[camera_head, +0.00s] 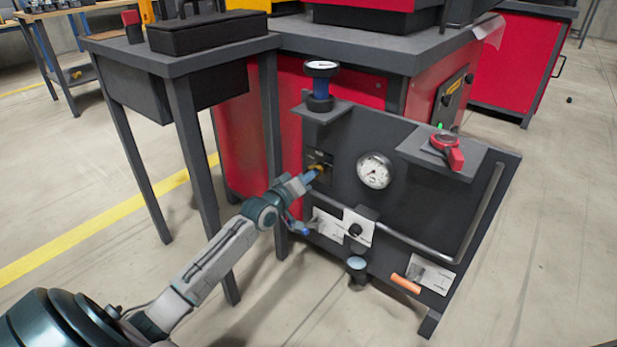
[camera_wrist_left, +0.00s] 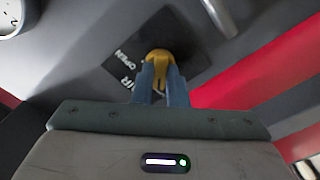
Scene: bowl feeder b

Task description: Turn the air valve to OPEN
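The air valve has a yellow handle (camera_head: 318,167) on a black plate at the left of the dark panel. In the left wrist view the yellow handle (camera_wrist_left: 158,55) stands in front of the black plate (camera_wrist_left: 117,63), which carries white lettering reading AIR and OPEN. My left gripper (camera_head: 308,177) is at the valve. Its two blue fingers (camera_wrist_left: 161,78) lie on either side of the handle with a narrow gap between them, and they look closed on it. The fingers hide part of the handle and plate. My right gripper is in neither view.
The panel (camera_head: 430,215) also carries a round gauge (camera_head: 374,171), a bent grey pipe (camera_head: 420,252), an orange handle (camera_head: 406,284) and a red lever (camera_head: 447,150) on a shelf. A blue-black regulator (camera_head: 320,88) stands above the valve. A grey table (camera_head: 180,62) stands left.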

